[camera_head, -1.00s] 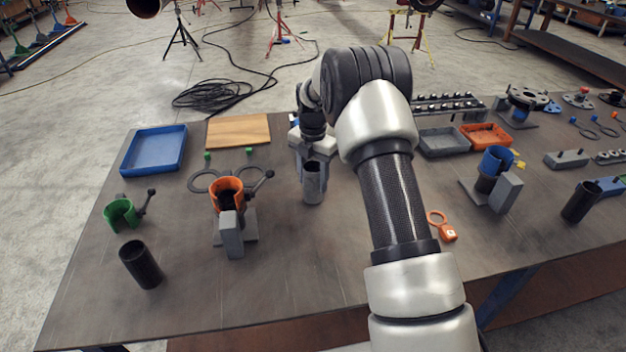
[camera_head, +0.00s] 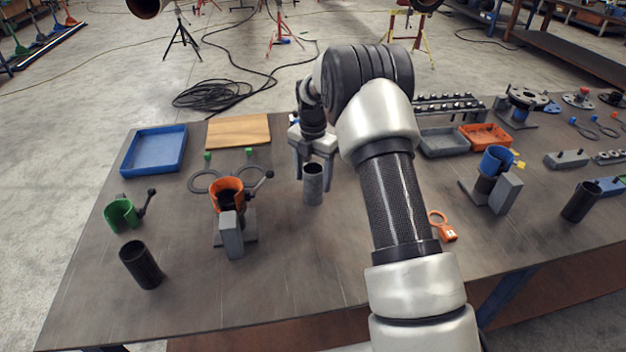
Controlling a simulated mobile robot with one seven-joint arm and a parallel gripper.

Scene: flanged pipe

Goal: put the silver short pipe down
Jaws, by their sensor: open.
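The silver short pipe (camera_head: 313,186) stands upright on the table, right of the orange clamp and left of my forearm. My gripper (camera_head: 314,172) is open. Its fingers are spread on either side of the pipe's upper part, with the wrist behind and above it. The left finger shows clear of the pipe; the right finger is close beside the arm. The pipe's open top is visible.
The orange clamp (camera_head: 227,194) with its grey block (camera_head: 232,236) is to the left. A dark pipe (camera_head: 140,265) and green clamp (camera_head: 121,215) stand further left. An orange tag (camera_head: 447,233) lies right of my arm. The table front (camera_head: 300,285) is clear.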

